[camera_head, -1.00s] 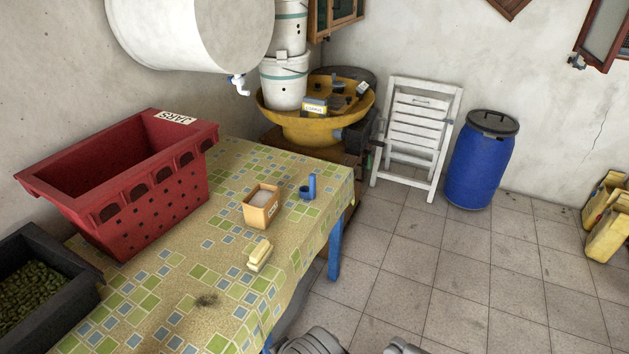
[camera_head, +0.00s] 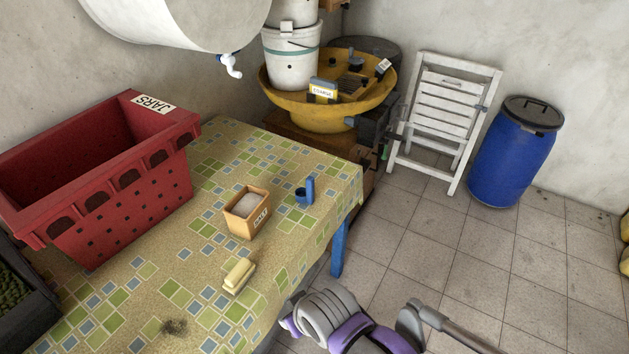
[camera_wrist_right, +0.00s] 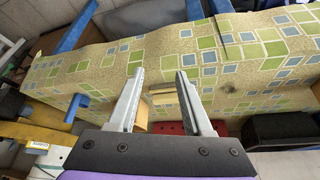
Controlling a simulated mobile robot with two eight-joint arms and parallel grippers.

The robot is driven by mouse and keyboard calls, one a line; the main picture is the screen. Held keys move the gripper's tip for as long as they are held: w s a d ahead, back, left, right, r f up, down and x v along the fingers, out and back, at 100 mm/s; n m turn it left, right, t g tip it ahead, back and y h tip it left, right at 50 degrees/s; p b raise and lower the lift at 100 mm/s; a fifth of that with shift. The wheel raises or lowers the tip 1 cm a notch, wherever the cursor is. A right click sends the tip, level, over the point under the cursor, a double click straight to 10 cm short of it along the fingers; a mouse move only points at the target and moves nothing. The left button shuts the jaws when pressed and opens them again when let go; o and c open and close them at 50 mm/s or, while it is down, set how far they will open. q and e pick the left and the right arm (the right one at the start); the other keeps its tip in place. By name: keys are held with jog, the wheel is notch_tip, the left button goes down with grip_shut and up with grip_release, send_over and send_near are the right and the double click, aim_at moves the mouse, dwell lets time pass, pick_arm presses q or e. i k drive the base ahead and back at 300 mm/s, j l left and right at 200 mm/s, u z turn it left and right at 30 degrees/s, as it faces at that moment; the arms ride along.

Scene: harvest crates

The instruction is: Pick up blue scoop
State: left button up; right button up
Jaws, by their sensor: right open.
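The blue scoop (camera_head: 309,189) stands on the patterned tablecloth near the table's right edge in the head view, its handle upright and its small cup to the left. In the right wrist view a blue shape that looks like the scoop (camera_wrist_right: 75,106) is left of the fingers. My right gripper (camera_wrist_right: 160,75) is open and empty, its fingers pointing over the table and apart from the scoop. Parts of my right arm show at the bottom of the head view; its fingers are not visible there. My left gripper is not in view.
A pale yellow brush-like block (camera_head: 239,275) lies nearer. A red crate (camera_head: 120,190) and a dark crate (camera_head: 40,318) occupy the table's left. A yellow basin (camera_head: 330,113) is behind the table.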

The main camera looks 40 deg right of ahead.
aim_at(303, 195)
jog(key=i+l, duration=0.15)
jog(key=l, duration=0.2)
jog(key=i+l, duration=0.1)
jog(key=l, duration=0.3)
jog(key=i+l, duration=0.15)
jog(key=l, duration=0.2)
jog(key=i+l, duration=0.1)
jog(key=l, duration=0.25)
jog(key=i+l, duration=0.15)
jog(key=l, duration=0.25)
